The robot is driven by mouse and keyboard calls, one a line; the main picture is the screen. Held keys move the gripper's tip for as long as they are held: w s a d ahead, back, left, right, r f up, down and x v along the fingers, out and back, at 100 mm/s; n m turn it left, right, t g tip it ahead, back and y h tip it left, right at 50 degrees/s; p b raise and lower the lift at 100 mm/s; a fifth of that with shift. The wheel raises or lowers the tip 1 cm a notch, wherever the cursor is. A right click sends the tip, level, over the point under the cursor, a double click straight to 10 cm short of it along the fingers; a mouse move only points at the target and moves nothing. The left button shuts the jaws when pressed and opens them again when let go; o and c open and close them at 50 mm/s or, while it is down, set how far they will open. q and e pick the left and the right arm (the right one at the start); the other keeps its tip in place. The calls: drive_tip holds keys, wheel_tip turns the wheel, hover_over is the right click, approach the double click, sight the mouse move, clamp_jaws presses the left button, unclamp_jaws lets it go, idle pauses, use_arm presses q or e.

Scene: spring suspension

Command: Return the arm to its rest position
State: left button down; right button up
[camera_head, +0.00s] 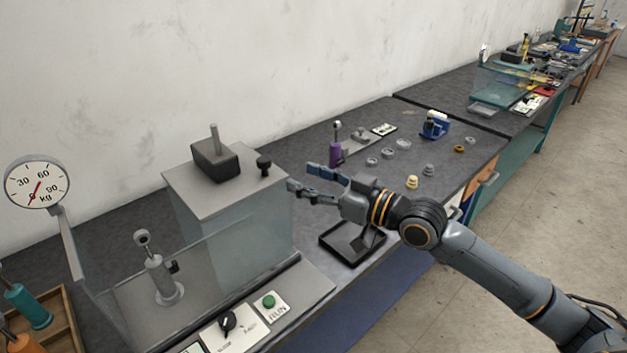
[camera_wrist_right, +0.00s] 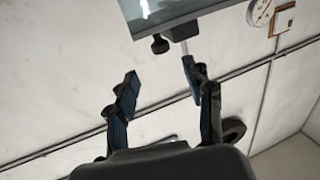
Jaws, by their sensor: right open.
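My right gripper (camera_head: 316,184) is open and empty in the head view. It hangs in the air above the bench, just right of the grey test machine (camera_head: 235,225) with its clear front guard. Its arm reaches in from the lower right. In the right wrist view my right gripper (camera_wrist_right: 158,98) shows two spread fingers with nothing between them, and the wall and part of the machine lie beyond. My left gripper is not in view.
A black tray (camera_head: 340,255) lies below the right gripper. A purple-based tool (camera_head: 335,155), several rings and a blue device (camera_head: 435,125) stand on the bench behind. A dial gauge (camera_head: 37,182) and wooden box (camera_head: 62,325) are at left. The floor at right is clear.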

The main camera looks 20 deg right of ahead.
drive_tip(key=shift+s+d, duration=0.2)
drive_tip(key=shift+s, duration=0.2)
